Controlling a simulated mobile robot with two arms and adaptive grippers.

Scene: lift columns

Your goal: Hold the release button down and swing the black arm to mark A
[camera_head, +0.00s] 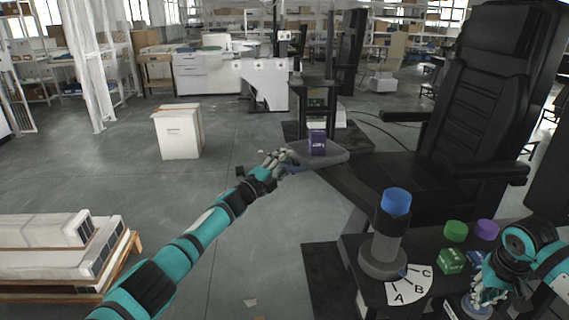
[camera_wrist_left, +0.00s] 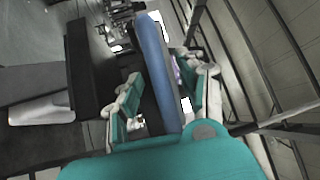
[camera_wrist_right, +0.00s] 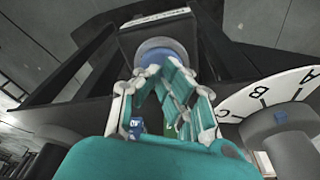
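The black arm (camera_head: 356,188) ends in a grey tray with a blue bar handle (camera_wrist_left: 157,75) at its edge. My left gripper (camera_head: 277,163) has its fingers close on both sides of the bar and appears shut on it; the exact contact is hidden. A lettered dial (camera_head: 411,288) lies beside a round grey base, with A nearest and C farthest. A small blue pointer (camera_head: 404,273) lies towards the C side. My right gripper (camera_head: 484,290) has its fingertips together over the blue domed release button (camera_wrist_right: 165,53); whether it is pressed down cannot be told.
A purple box (camera_head: 317,142) stands on the tray (camera_head: 331,157). A blue-capped post (camera_head: 396,202) stands by the dial. Green and purple caps (camera_head: 470,230) and small boxes lie near my right gripper. A black chair (camera_head: 480,130) stands behind.

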